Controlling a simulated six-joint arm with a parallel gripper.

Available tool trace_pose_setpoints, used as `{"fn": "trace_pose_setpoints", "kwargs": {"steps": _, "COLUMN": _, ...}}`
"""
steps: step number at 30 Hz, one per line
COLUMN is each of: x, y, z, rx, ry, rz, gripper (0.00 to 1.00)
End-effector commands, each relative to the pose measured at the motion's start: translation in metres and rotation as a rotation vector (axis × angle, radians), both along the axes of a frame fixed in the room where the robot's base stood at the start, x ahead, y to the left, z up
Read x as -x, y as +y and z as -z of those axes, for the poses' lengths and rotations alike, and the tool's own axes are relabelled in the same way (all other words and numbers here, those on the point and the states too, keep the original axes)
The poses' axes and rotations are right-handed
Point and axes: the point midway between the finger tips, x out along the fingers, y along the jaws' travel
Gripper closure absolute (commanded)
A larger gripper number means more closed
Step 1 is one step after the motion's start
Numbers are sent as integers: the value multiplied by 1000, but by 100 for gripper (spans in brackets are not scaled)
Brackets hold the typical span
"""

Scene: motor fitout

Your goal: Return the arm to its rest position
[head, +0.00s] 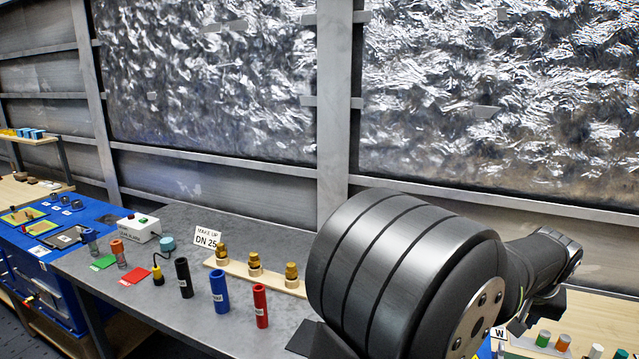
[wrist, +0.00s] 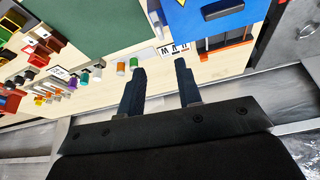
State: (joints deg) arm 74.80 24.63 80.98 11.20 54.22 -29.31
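My arm (head: 400,270) fills the right of the head view and reaches away to the right, past the end of the grey bench. My gripper (wrist: 160,66) shows in the wrist view with its two dark fingers apart and nothing between them. It is above a pale wooden surface (wrist: 120,87) and apart from the things on it. In the head view the fingers cannot be made out clearly behind the arm's links. No marker of a rest position is visible.
The grey bench (head: 190,310) holds black (head: 183,278), blue (head: 219,291) and red (head: 260,305) cylinders, a wooden strip (head: 236,269) with brass fittings, and a "DN 25" sign (head: 206,237). Below my gripper are a blue box (wrist: 205,18), a green mat (wrist: 90,25) and several small coloured parts.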

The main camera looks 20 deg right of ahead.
Motion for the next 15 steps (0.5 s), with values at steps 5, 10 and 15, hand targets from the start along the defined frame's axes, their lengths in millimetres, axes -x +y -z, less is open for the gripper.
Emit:
{"fn": "trace_pose_setpoints", "kwargs": {"steps": 5, "x": 9, "y": 11, "z": -35, "rx": 3, "ry": 0, "rz": 1, "gripper": 68}}
{"fn": "trace_pose_setpoints", "kwargs": {"steps": 10, "x": 6, "y": 9, "z": -24, "rx": -33, "ry": 10, "rz": 85, "gripper": 68}}
{"fn": "trace_pose_setpoints", "kwargs": {"steps": 15, "x": 2, "y": 5, "z": -11, "rx": -63, "ry": 21, "rz": 187, "gripper": 68}}
